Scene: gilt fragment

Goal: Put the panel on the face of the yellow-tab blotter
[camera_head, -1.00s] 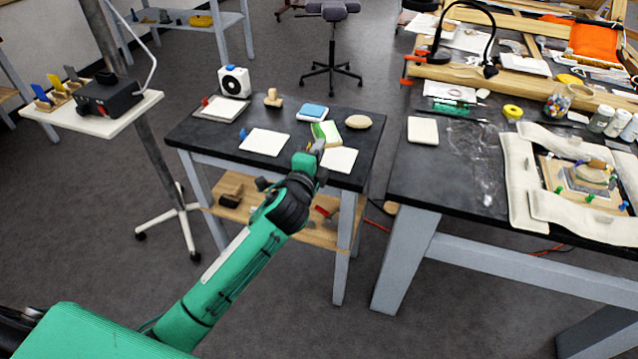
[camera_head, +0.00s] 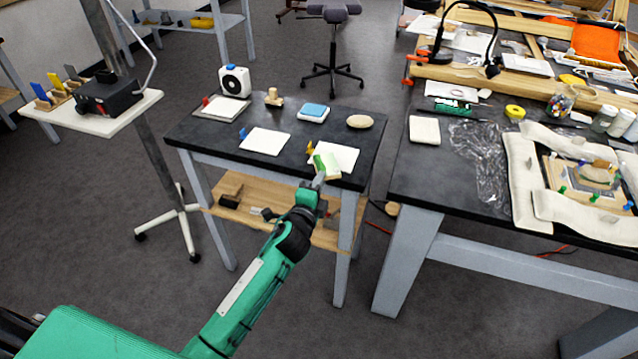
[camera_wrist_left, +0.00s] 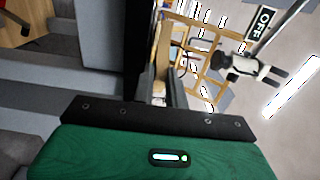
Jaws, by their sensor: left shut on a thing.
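The panel (camera_head: 327,166), green and cream, is gripped at its near edge by my left gripper (camera_head: 319,182). In the head view it overlaps the near left part of the white yellow-tab blotter (camera_head: 346,156); I cannot tell whether they touch. The yellow tab (camera_head: 310,148) shows at the blotter's left corner. In the left wrist view the fingers (camera_wrist_left: 161,88) are close together, with a tan edge between them, likely the panel's. My right gripper is in neither view.
The dark small table (camera_head: 215,142) also holds a blue-tab blotter (camera_head: 265,142), a red-tab blotter (camera_head: 222,109), a blue-topped block (camera_head: 313,112), an oval tan piece (camera_head: 360,121) and a white fan-like box (camera_head: 235,81). A larger cluttered bench (camera_head: 430,180) stands to the right.

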